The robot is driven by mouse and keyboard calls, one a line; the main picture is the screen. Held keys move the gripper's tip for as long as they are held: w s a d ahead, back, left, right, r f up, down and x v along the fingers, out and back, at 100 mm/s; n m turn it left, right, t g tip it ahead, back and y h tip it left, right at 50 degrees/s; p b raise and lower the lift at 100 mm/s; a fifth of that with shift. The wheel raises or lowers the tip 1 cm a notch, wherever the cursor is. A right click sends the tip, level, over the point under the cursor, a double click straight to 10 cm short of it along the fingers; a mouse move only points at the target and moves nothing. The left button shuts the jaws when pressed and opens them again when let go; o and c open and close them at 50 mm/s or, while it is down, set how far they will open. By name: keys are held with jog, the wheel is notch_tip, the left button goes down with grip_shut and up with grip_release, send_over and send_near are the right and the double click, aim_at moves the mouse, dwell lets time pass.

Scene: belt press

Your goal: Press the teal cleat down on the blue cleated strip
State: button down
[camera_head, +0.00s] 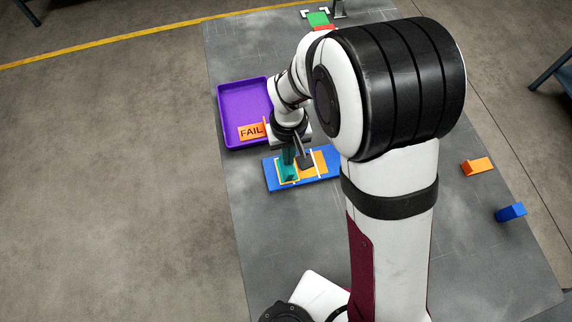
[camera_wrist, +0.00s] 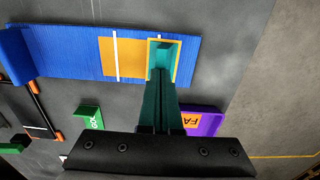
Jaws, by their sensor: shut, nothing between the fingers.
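The blue cleated strip (camera_head: 326,175) lies flat on the grey table, with an orange patch and thin white lines on it. It also crosses the top of the wrist view (camera_wrist: 60,53). The teal cleat (camera_head: 288,173) stands on the strip inside a yellow-orange outline; the wrist view shows its lighter teal, angled inner faces (camera_wrist: 163,55). My gripper (camera_wrist: 161,84) is shut and empty, its dark teal fingers together with the tips at the cleat's near side. I cannot tell whether they touch it. In the head view my gripper (camera_head: 288,149) is partly hidden by the wrist.
A purple tray (camera_head: 222,108) with an orange FAIL label stands behind the strip. A green sign (camera_wrist: 88,118) shows in the wrist view. An orange block (camera_head: 477,166) and a blue block (camera_head: 511,212) sit at the right. The table left of my base is clear.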

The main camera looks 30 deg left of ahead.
notch_tip(320, 180, up, 8)
dwell(0.8)
jog(key=d+r+m, duration=0.5)
jog(key=d+r, duration=0.1)
jog(key=d, duration=0.5)
jog(key=s+d+r+m+y, duration=0.1)
jog(key=s+d+r+m, duration=0.1)
jog(key=s+d+m, duration=0.7)
jog(key=s+d, duration=0.3)
jog(key=shift+s+d+r+m+y, duration=0.2)
jog(key=shift+s+d+m+y, duration=0.1)
jog(key=shift+y, duration=0.1)
